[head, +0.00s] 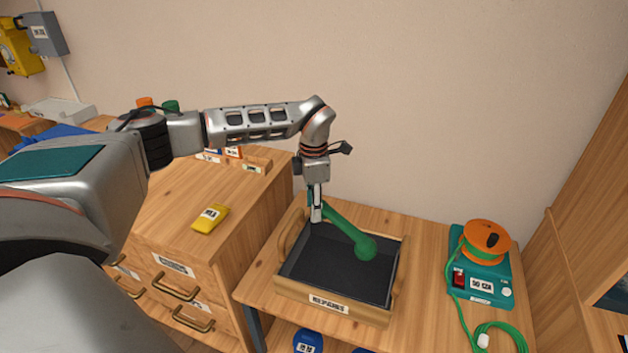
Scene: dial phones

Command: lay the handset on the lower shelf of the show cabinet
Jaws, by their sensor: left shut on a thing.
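A green handset (347,230) slants over the wooden tray (330,303) with the dark lining, its round end low at the right. My left gripper (316,208) points down at the tray's back left and is shut on the handset's upper end. I cannot tell whether the handset's lower end touches the lining. My right gripper is not in view. No show cabinet can be made out for certain; a wooden panelled piece (572,255) stands at the right edge.
A teal device (481,277) with an orange reel and green cord stands right of the tray. A wooden drawer unit (165,222) with a yellow object (210,219) on top stands to the left. Blue round things (308,342) show below the tabletop. Some bare tabletop lies between tray and device.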

